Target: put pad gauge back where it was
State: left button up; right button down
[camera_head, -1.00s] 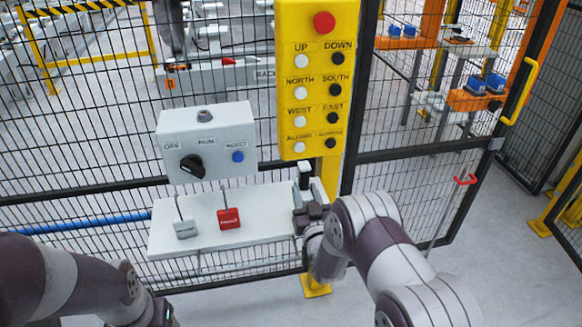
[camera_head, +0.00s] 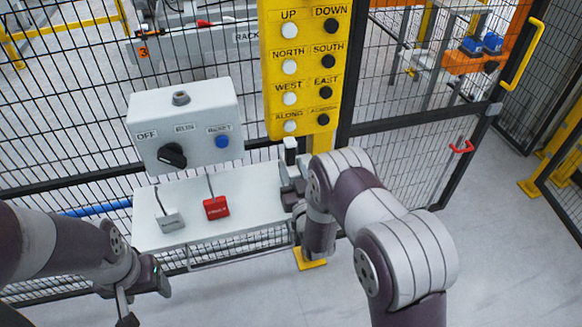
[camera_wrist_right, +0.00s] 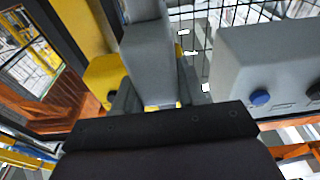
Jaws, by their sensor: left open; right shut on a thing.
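A pale grey block (camera_head: 291,152), which I take to be the pad gauge, stands up from my right gripper (camera_head: 293,172) at the right end of the white shelf. In the right wrist view the grey block (camera_wrist_right: 150,72) sits between the fingers of my right gripper (camera_wrist_right: 152,100), which is shut on it. I cannot tell whether the block touches the shelf. My left gripper (camera_head: 143,292) is open at the lower left, below the shelf and away from the gauge.
The white shelf (camera_head: 260,201) carries a grey tag (camera_head: 171,222) and a red tag (camera_head: 216,208). Above it are a switch box (camera_head: 190,112) with a black knob and blue button, and a yellow button panel (camera_head: 307,70). Black mesh fence (camera_head: 405,165) stands behind; floor is clear at right.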

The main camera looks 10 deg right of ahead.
jog(key=shift+f, duration=0.1)
jog(key=c, duration=0.6)
grip_release()
jog(key=shift+w+f, duration=0.2)
jog(key=shift+c, duration=0.2)
jog(key=shift+s+r, duration=0.15)
jog(key=shift+r, duration=0.1)
jog(key=s+f, duration=0.2)
jog(key=s, duration=0.9)
jog(key=w+g, duration=0.2)
jog(key=g, duration=0.1)
jog(key=w+g+b, duration=0.1)
jog(key=w, duration=0.1)
jog(key=shift+w+d+f+g, duration=0.1)
jog(key=shift+d+g, duration=0.2)
jog(key=g, duration=0.3)
jog(key=shift+d, duration=0.1)
jog(key=s+r+g, duration=0.2)
jog(key=s+g, duration=0.3)
jog(key=s, duration=0.4)
jog(key=s+d+r+g, duration=0.1)
jog(key=s+r+g, duration=0.2)
jog(key=s, duration=0.7)
jog(key=g, duration=0.2)
jog(key=shift+s+d+g+h, duration=0.2)
jog(key=shift+d+g+h, duration=0.1)
jog(key=shift+g, duration=0.1)
